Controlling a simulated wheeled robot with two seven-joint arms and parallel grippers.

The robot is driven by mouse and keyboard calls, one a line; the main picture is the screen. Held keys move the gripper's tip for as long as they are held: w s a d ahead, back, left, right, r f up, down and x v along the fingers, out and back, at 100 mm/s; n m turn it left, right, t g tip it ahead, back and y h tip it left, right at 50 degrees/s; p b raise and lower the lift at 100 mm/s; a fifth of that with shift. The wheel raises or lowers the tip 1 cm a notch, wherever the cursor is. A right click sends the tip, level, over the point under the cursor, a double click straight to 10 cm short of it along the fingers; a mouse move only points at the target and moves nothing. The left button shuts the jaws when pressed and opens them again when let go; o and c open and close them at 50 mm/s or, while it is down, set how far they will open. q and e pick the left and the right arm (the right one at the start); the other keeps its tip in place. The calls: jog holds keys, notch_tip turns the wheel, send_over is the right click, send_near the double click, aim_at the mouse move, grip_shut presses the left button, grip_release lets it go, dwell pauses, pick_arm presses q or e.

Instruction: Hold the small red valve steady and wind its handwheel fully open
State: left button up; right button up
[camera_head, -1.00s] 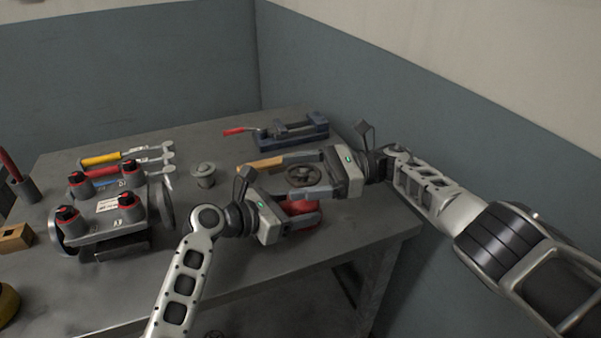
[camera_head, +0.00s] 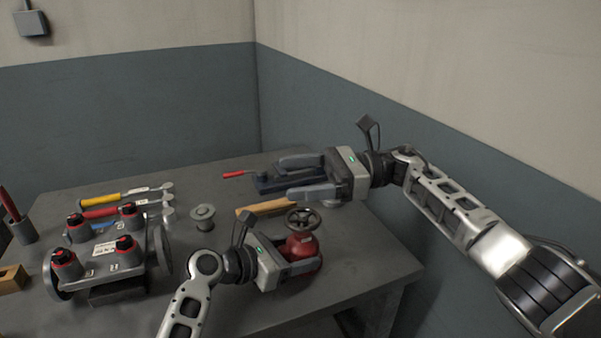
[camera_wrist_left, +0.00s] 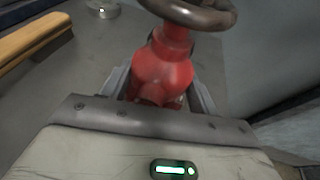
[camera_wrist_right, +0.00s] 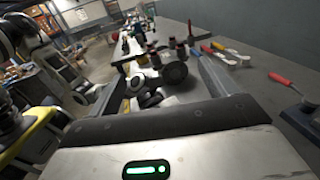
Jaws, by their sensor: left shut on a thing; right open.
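The small red valve (camera_head: 301,245) stands upright on the bench, with its dark handwheel (camera_head: 302,218) on top. My left gripper (camera_head: 300,265) is shut on the valve's red body, low down. The left wrist view shows the red body (camera_wrist_left: 162,72) between the fingers and the handwheel (camera_wrist_left: 190,12) above them. My right gripper (camera_head: 290,178) is open and empty. It is raised above and behind the valve, apart from the handwheel, with its fingers pointing left. The right wrist view shows nothing between its fingers.
A wooden-handled tool (camera_head: 267,208) lies behind the valve. A blue vise (camera_head: 272,183) with a red handle is partly hidden behind my right gripper. A grey spool-like part (camera_head: 203,217) stands left. A grey machine with red-ringed caps (camera_head: 105,255) fills the bench's left side.

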aim_at(297, 212)
jog(key=shift+r, duration=0.35)
jog(key=d+f+m+t+h, duration=0.1)
jog(key=d+f+m+t, duration=0.2)
jog(key=m+t, duration=0.2)
jog(key=s+d+f+m+t+h, duration=0.1)
jog(key=d+f+m+t+h, duration=0.1)
jog(key=m, duration=0.5)
jog(key=s+d+f+m+t+h, duration=0.1)
jog(key=d+f+m+t, duration=0.3)
jog(key=t, duration=0.4)
jog(key=shift+d+f+m+h, duration=0.25)
jog(key=shift+f+m+h, duration=0.35)
jog(key=shift+f+m, duration=0.45)
jog(key=s+a+r+n+t+h, duration=0.1)
jog(key=s+a+r+n+t, duration=0.15)
jog(key=s+n, duration=0.3)
jog(key=shift+n+g, duration=0.25)
jog(key=shift+n, duration=0.05)
jog(key=x, duration=0.8)
jog(key=f+x, duration=0.1)
jog(key=x, duration=0.2)
jog(key=shift+w+a, duration=0.3)
